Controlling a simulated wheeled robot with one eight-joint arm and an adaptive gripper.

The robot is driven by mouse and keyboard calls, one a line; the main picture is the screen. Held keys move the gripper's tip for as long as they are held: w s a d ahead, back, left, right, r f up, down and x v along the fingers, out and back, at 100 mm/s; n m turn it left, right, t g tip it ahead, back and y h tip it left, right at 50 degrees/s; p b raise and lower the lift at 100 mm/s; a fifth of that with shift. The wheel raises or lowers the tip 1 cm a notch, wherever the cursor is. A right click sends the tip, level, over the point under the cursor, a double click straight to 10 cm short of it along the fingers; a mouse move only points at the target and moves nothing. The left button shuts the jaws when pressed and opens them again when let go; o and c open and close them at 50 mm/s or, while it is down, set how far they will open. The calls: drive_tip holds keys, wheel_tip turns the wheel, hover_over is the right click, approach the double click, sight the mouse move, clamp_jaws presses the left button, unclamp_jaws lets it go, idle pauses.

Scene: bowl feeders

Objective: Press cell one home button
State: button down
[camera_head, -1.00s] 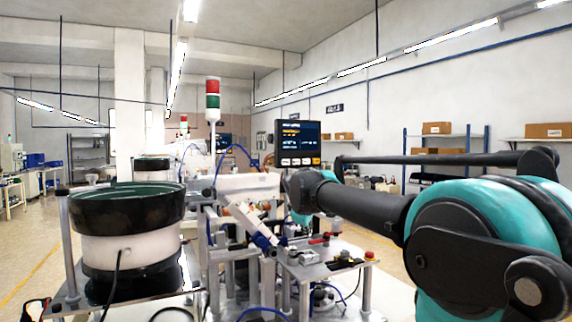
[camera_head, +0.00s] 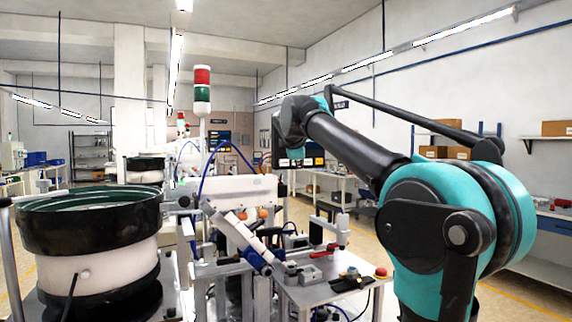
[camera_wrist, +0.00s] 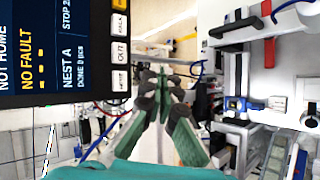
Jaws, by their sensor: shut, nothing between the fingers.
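The cell's dark control panel fills the upper left of the wrist view, turned sideways; its screen (camera_wrist: 45,50) reads "NOT HOME" and "NO FAULT". A column of light buttons (camera_wrist: 120,52) runs along its right edge, with a yellow button (camera_wrist: 120,4) at the top, cut off by the frame. The small labels are hard to read, so I cannot tell which is home. My gripper (camera_wrist: 162,78) is shut and empty, to the right of and below the buttons in that view, apart from them.
A black bowl feeder (camera_head: 85,225) stands at the left. A signal tower (camera_head: 202,95) rises behind the station. A metal plate (camera_head: 325,290) with a red clamp handle (camera_head: 323,252) and a red button (camera_head: 381,271) lies below my arm. Shelves with boxes stand at the right.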

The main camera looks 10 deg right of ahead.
sight(288, 162)
drive_tip(key=shift+w+a, duration=0.45)
drive_tip(key=shift+w, duration=0.95)
drive_tip(key=shift+w+a, duration=0.45)
drive_tip(key=shift+w, duration=0.95)
drive_tip(key=shift+w+a, duration=0.45)
drive_tip(key=shift+w, duration=0.95)
drive_tip(key=shift+w+a, duration=0.1)
drive_tip(key=shift+w, duration=0.3)
drive_tip(key=shift+w+a, duration=0.2)
drive_tip(key=shift+w, duration=0.25)
drive_tip(key=shift+s+d, duration=0.3)
drive_tip(key=shift+s, duration=0.6)
drive_tip(key=shift+s, duration=0.1)
drive_tip(key=shift+s+d, duration=0.25)
drive_tip(key=shift+s, duration=0.5)
drive_tip(key=shift+s+d, duration=0.3)
drive_tip(key=shift+s, duration=0.45)
drive_tip(key=shift+s+d, duration=0.25)
drive_tip(key=shift+s, duration=0.5)
